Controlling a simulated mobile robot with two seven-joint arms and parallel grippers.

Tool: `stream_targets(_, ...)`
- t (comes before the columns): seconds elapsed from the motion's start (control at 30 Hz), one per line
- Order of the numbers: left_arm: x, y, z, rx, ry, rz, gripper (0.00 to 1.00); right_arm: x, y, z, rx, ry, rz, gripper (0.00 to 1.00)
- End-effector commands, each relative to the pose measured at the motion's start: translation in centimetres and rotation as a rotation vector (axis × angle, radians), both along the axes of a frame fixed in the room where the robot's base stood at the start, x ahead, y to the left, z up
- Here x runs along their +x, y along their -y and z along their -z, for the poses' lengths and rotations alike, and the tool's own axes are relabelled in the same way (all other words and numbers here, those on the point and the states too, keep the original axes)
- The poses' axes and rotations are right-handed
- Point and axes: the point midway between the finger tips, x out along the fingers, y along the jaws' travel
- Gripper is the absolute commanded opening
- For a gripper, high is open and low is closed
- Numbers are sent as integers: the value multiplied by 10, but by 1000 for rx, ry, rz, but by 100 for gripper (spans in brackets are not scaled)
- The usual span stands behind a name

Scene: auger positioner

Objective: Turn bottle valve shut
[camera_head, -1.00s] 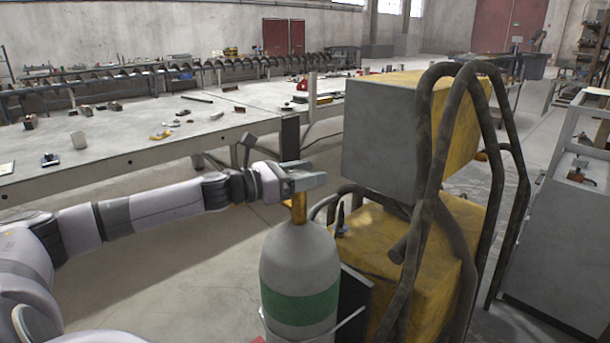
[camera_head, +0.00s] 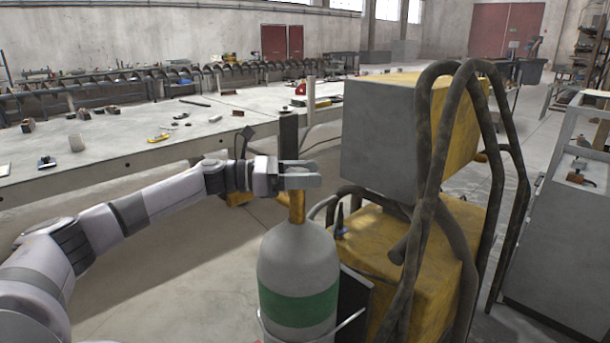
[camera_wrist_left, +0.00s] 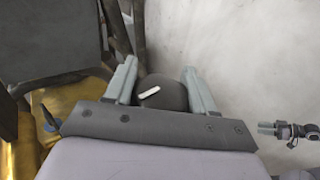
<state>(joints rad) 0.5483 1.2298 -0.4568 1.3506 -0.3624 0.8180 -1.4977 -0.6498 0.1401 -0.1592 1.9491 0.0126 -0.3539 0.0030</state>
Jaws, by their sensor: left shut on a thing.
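A grey gas bottle (camera_head: 298,262) with a green band stands upright beside the yellow machine. Its brass valve neck (camera_head: 297,208) rises from the top. My left gripper (camera_head: 303,177) is at the top of the neck, its fingers pointing right and hiding the valve's upper end. In the left wrist view, a dark round valve knob (camera_wrist_left: 172,99) with a white mark lies between the two fingers of my left gripper (camera_wrist_left: 163,82). The gripper is shut on this knob.
A yellow and grey machine (camera_head: 378,130) with thick dark hoses (camera_head: 425,150) stands close to the right of the bottle. A long grey workbench (camera_head: 120,143) with small parts lies behind my left arm. A grey cabinet (camera_head: 555,235) stands at the far right.

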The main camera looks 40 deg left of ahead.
Motion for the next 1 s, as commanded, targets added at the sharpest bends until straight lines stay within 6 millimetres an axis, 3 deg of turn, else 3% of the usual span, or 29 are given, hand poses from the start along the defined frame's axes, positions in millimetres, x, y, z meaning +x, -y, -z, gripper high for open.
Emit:
stream_targets(0.03, 1, -2, -10, -12, 15, -7, 24, 0, 0, -1, 0, 0, 0, 43)
stream_targets(0.17, 1, -2, -10, -12, 16, -7, 24, 0, 0, -1, 0, 0, 0, 43)
stream_targets(0.2, 1, -2, -10, -12, 16, -7, 61, 0, 0, -1, 0, 0, 0, 43)
stream_targets(0.27, 1, -1, -10, -12, 16, -6, 78, 0, 0, -1, 0, 0, 0, 43)
stream_targets(0.67, -3, -4, -3, -5, 7, -5, 78, 0, 0, 3, 1, 1, 1, 43)
stream_targets(1.0, -32, -31, -1, -2, 6, -6, 78, 0, 0, 27, 1, 1, 1, 43)
